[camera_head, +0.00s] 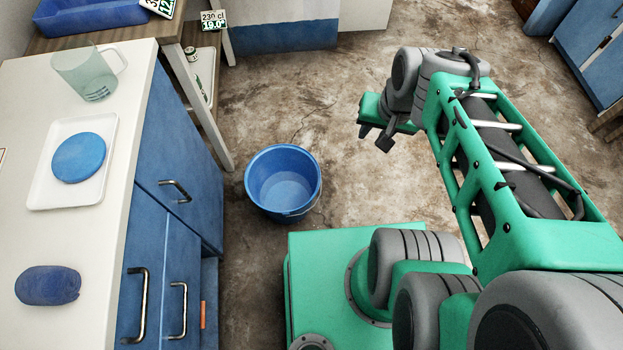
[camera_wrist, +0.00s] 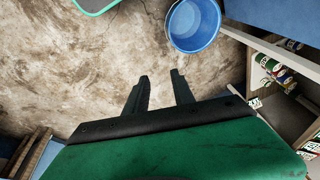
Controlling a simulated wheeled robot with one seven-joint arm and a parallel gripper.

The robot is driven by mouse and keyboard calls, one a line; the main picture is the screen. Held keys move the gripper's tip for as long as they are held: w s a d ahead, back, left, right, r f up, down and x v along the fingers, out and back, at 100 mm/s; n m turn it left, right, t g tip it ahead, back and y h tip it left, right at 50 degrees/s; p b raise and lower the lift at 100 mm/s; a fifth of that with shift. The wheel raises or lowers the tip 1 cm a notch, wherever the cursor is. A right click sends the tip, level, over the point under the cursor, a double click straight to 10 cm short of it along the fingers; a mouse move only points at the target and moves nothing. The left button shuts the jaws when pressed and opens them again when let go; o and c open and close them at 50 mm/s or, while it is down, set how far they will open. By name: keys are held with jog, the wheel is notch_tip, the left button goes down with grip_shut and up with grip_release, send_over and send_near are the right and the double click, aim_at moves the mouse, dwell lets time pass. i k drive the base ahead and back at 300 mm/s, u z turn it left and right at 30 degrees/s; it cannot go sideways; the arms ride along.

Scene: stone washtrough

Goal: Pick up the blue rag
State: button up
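The blue rag (camera_head: 48,285) appears as a dark blue rounded bundle on the white countertop (camera_head: 95,240), near its front left in the head view. It does not show in the wrist view. My gripper (camera_head: 375,138) is up in the air over the floor, well to the right of the counter and far from the rag. In the wrist view its two dark fingers (camera_wrist: 162,85) stand apart with only bare floor between them. It is open and empty.
A white tray (camera_head: 42,188) with a blue disc (camera_head: 78,158) and a clear mug (camera_head: 90,72) stand farther back on the counter. A blue bucket (camera_head: 283,182) is on the floor beside the blue cabinets (camera_head: 180,170). A wooden shelf (camera_head: 190,35) adjoins the counter.

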aim_at(42, 286)
jog(key=z, duration=0.65)
jog(key=k, duration=0.85)
jog(key=u, duration=0.65)
